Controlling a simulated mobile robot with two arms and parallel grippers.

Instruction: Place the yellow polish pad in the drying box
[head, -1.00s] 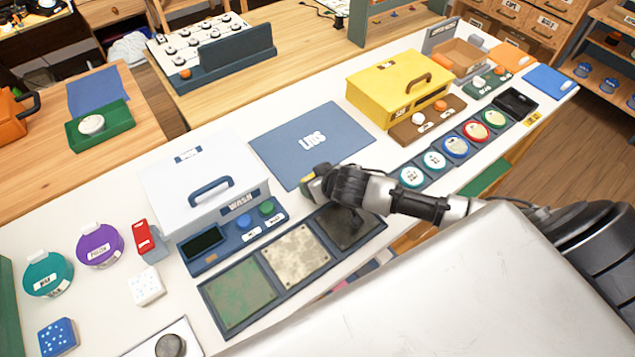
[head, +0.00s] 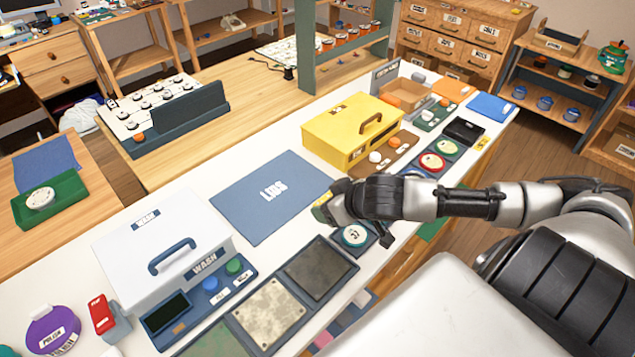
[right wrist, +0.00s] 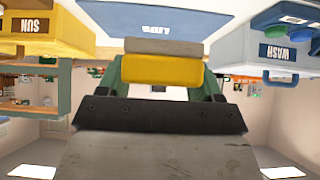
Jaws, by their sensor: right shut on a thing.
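My right gripper (head: 322,212) is shut on the yellow polish pad, held above the table by the front right corner of the LIDS mat. The pad (right wrist: 162,70) shows in the right wrist view as a yellow block with a grey-brown layer, between green fingers. In the head view only a small yellow-green bit shows by the fingertips. A yellow box (head: 345,140) with a brown handle stands beyond the gripper; its label reads SUN in the right wrist view (right wrist: 35,25). Its lid looks shut. My left gripper is not in view.
The white WASH box (head: 165,230) stands at left; a tray with square pads (head: 320,268) lies in front. The blue LIDS mat (head: 265,195) is bare. Round tins (head: 432,162) line the front edge. An open wooden bin (head: 405,93) stands beyond the yellow box.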

